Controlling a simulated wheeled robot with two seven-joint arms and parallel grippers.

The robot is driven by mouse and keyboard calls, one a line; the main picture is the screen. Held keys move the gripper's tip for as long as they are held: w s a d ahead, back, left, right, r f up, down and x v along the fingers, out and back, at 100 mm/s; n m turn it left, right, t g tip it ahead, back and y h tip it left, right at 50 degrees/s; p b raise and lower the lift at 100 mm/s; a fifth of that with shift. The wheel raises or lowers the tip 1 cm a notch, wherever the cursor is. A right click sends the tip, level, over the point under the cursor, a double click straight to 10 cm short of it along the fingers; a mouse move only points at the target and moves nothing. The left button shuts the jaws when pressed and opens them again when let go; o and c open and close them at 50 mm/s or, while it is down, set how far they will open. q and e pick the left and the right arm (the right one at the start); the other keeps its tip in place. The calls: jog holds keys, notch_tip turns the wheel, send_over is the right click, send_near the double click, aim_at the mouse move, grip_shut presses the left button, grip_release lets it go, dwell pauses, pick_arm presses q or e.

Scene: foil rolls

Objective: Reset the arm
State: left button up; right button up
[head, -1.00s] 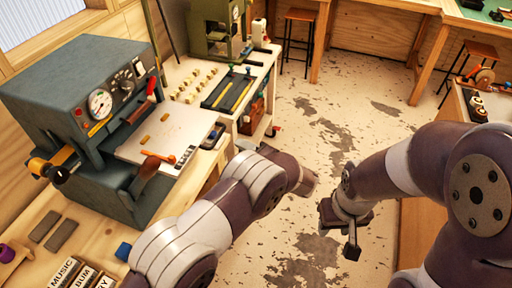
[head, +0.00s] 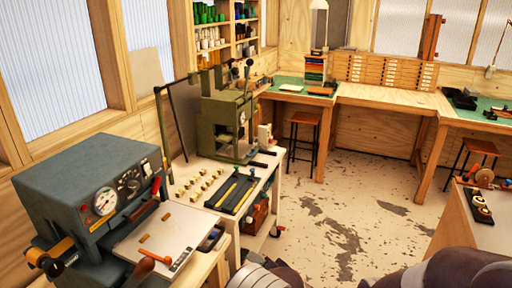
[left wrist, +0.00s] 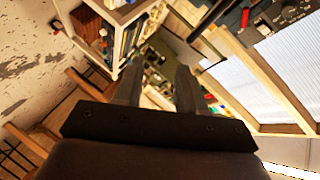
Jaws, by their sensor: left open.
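My left gripper (left wrist: 157,72) shows in the left wrist view, with its two fingers spread apart and nothing between them. In the head view only part of my left arm shows at the bottom edge, and the gripper itself is out of sight. My right arm shows only as dark rounded links at the bottom right of the head view; its gripper is out of sight.
A grey press with gauges (head: 92,190) stands on the left bench. A green press (head: 228,125) stands on a white cart with a black tray (head: 236,193). Shelves (head: 222,45) hold coloured rolls. A stool (head: 304,135) stands behind. The middle floor (head: 345,190) is clear.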

pick_arm(q)
jog(key=s+d+f+g+h, duration=0.3)
jog(key=s+d+f+h, duration=0.15)
jog(key=h, duration=0.35)
jog(key=s+a+n+g+h+b, duration=0.1)
jog(key=s+a+n+g+h, duration=0.2)
jog(key=s, duration=0.4)
jog(key=s+a+r+n+g+y, duration=0.1)
jog(key=s+a+r, duration=0.2)
jog(key=s+a, duration=0.2)
jog(key=s+a+r+n+g+y+b, duration=0.1)
jog(key=s+a+r+g, duration=0.1)
jog(key=s+a, duration=0.4)
jog(key=s+a+r+n+g+y+b, duration=0.1)
jog(key=s+a+r, duration=0.4)
jog(key=a, duration=0.4)
jog(key=shift+s+a+g, duration=0.15)
jog(key=shift+s+g, duration=0.15)
jog(key=shift+s, duration=0.35)
jog(key=shift+f, duration=0.1)
